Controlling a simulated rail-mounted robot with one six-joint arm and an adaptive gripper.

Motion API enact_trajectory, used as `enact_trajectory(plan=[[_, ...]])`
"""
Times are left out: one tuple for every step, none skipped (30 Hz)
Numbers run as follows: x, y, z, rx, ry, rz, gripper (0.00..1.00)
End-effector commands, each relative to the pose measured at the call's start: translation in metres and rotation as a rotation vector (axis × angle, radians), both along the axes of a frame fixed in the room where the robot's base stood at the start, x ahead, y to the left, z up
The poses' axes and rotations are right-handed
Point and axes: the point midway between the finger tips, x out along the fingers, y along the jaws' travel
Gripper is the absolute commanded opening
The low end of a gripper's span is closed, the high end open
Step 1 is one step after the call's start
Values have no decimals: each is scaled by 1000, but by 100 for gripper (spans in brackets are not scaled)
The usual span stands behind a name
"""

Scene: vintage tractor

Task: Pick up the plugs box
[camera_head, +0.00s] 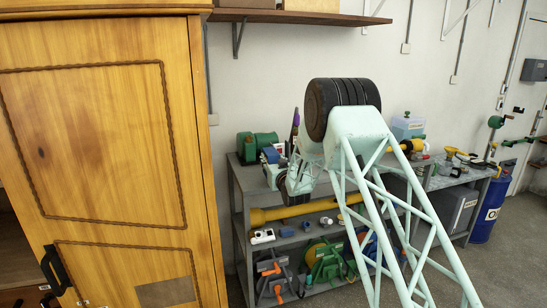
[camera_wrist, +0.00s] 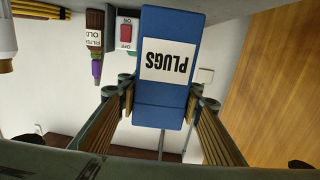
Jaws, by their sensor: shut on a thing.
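The plugs box (camera_wrist: 167,65) is a blue box with a white label reading "PLUGS", upside down in the wrist view. My gripper (camera_wrist: 158,100) has one finger against each side of it, near the end facing me. The fingers are shut on the box. In the head view, a small blue patch that looks like the box (camera_head: 271,155) shows at the left end of the grey shelf unit's top. My gripper (camera_head: 282,176) is there too, partly hidden by my own arm. I cannot tell whether the box touches the shelf.
The wooden cabinet (camera_head: 110,150) is close on the left. The grey shelf unit (camera_head: 236,190) holds many tools.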

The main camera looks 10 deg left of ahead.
Motion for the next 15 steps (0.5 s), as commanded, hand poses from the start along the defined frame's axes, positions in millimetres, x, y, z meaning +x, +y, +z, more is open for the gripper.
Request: enact_trajectory(plan=[[-10,3,3,0,-1,1,19],[-15,4,3,1,-1,2,19],[-22,5,3,1,-1,1,19],[-27,5,3,1,0,1,19],[-31,6,4,0,-1,1,19],[-38,7,5,0,-1,1,19],[-42,8,5,0,-1,1,19],[-46,8,5,0,-1,1,19],[-51,9,5,0,0,1,19],[-55,9,6,0,-1,1,19],[-58,10,7,1,-2,1,19],[-63,10,7,0,-1,0,19],[-65,11,8,1,-1,0,19],[-68,11,8,1,-1,0,19],[-71,12,8,1,-1,0,19]])
